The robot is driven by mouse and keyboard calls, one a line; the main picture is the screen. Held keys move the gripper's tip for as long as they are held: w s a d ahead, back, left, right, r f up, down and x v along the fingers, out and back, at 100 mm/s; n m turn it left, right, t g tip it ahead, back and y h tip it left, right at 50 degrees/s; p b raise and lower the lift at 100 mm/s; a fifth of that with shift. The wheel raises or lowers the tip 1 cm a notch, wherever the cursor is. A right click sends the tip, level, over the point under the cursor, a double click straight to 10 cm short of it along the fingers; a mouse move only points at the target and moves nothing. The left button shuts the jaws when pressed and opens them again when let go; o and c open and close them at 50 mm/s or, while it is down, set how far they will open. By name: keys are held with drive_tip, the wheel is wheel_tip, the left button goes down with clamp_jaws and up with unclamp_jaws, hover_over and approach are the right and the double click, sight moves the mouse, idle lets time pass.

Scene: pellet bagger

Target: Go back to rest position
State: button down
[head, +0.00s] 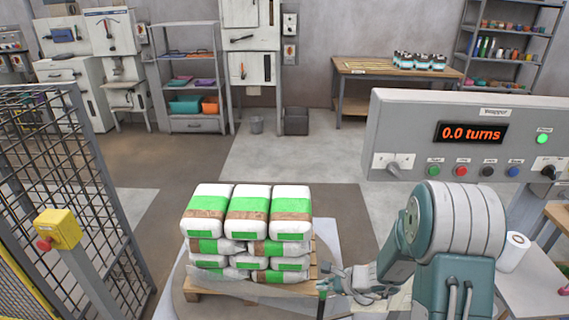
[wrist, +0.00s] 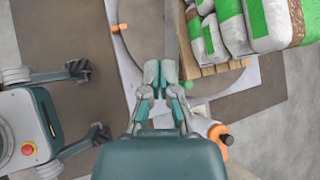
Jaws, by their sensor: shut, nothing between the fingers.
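My gripper (wrist: 160,72) is shut and empty in the wrist view, with its two fingertips together. It points down over the floor and the edge of a pale base plate, beside the pallet (wrist: 218,68). In the head view my gripper (head: 330,283) shows low, just right of the stacked bags, with my arm reaching in from the lower right. The white bags (head: 248,212) with green and brown bands are stacked in layers on the wooden pallet (head: 200,293). The bags (wrist: 230,28) also show at the upper right of the wrist view.
A grey control panel (head: 385,120) reading 0.0 turns stands at the right, close above my arm. A mesh fence (head: 95,170) with a yellow box and red button (head: 58,230) stands at the left. Open floor (head: 270,160) lies behind the pallet.

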drive_tip(key=s+a+r+n+g+h, duration=0.1)
drive_tip(key=s+r+n, duration=0.4)
drive_tip(key=r, duration=0.4)
drive_tip(key=s+a+r+n+g+h, duration=0.1)
drive_tip(key=s+r+n, duration=0.45)
drive_tip(key=r, duration=0.35)
drive_tip(key=s+d+r+n+t+h, duration=0.1)
drive_tip(key=s+d+r+n+h, duration=0.2)
drive_tip(key=s, duration=0.4)
drive_tip(key=s+d+r+n+t+h, duration=0.1)
drive_tip(key=s+d+r+n+h, duration=0.2)
drive_tip(key=s+r+n, duration=0.2)
drive_tip(key=shift+s+d+r+t, duration=0.3)
drive_tip(key=shift+s+r+t, duration=0.1)
drive_tip(key=shift+s+r, duration=0.6)
drive_tip(key=shift+n, duration=0.25)
